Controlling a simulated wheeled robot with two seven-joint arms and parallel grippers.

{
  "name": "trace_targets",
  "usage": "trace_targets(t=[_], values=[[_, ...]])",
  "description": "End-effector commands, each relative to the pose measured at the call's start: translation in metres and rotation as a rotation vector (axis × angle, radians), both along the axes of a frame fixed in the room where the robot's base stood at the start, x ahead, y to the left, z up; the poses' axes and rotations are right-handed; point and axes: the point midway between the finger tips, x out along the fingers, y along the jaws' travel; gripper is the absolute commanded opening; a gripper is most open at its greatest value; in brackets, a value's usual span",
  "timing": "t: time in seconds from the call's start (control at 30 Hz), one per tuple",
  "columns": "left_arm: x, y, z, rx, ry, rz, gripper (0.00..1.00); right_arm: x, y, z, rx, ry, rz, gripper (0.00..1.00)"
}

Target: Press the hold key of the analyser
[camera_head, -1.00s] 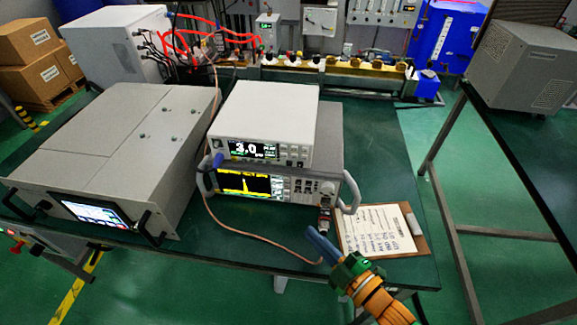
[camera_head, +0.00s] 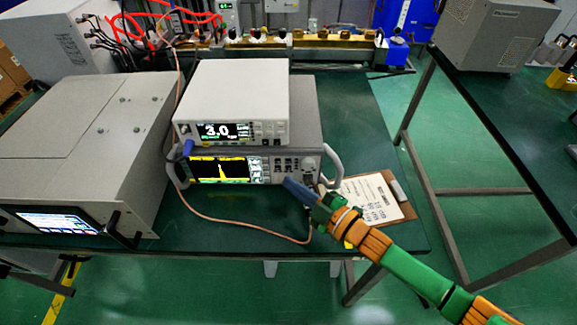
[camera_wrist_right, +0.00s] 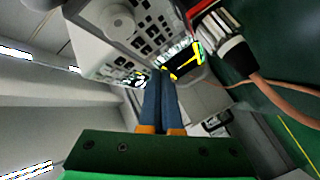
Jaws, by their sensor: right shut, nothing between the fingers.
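The analyser (camera_head: 313,163) is the lower of two stacked instruments on the green bench, with a yellow trace on its screen (camera_head: 220,170) and keys and a knob to the right of it. My right gripper (camera_head: 289,184) is shut and empty, its blue fingers just in front of the key area. In the right wrist view the shut fingers (camera_wrist_right: 161,80) point toward the analyser's panel (camera_wrist_right: 150,33), near the screen (camera_wrist_right: 184,62). I cannot read which key is the hold key, nor tell whether the fingertips touch the panel. My left gripper is out of view.
A white meter (camera_head: 230,90) reading 3.0 sits on the analyser. A copper-coloured cable (camera_head: 240,228) loops in front, and its connector (camera_wrist_right: 222,42) is close to the fingers. A clipboard (camera_head: 372,200) lies right; a large grey unit (camera_head: 75,150) stands left.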

Motion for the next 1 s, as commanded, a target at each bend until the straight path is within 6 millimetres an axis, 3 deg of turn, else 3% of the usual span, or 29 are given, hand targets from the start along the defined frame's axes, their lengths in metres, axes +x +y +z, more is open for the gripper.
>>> trace_targets(t=[0.1,0.3,1.0], values=[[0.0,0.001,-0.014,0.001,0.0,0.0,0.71,0.015,0.0,-0.004,-0.001,-0.004,0.001,0.0],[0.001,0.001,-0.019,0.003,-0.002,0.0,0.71,0.027,0.0,-0.001,0.0,-0.001,-0.001,0.0],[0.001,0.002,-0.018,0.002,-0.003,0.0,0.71,0.029,0.0,0.0,0.001,-0.001,-0.001,0.0]])
